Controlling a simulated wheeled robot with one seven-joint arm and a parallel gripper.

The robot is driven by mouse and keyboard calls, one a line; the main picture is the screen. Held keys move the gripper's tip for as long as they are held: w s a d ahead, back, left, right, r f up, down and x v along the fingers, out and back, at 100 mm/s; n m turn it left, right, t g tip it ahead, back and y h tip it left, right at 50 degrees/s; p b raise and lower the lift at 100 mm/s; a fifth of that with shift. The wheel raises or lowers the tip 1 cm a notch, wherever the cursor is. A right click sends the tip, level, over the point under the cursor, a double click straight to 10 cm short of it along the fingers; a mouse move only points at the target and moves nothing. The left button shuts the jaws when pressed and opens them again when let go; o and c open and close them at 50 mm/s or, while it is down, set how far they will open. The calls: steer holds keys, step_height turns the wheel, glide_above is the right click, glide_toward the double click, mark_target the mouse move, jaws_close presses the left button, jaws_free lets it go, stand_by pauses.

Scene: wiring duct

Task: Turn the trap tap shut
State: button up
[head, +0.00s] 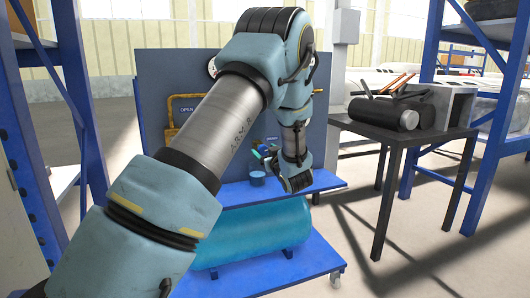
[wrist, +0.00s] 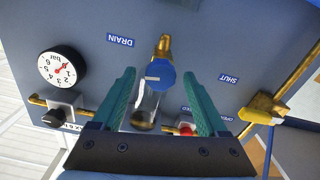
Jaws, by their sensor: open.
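In the wrist view a round blue knob (wrist: 160,75) with a white mark, which looks like the trap tap, sits below a brass stem (wrist: 163,44) in front of a clear glass bowl (wrist: 146,108). The white mark lies roughly crosswise in the picture. My gripper (wrist: 159,72) is open, its two teal fingers on either side of the knob with a gap at each side. I cannot tell how far the fingertips are from it in depth. In the head view my gripper (head: 263,153) is small at the panel, and my arm hides much of the panel.
Below is a teal tank (head: 255,235). A dark table (head: 400,130) stands right.

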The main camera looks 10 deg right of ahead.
jaws_close()
stand_by(0.7)
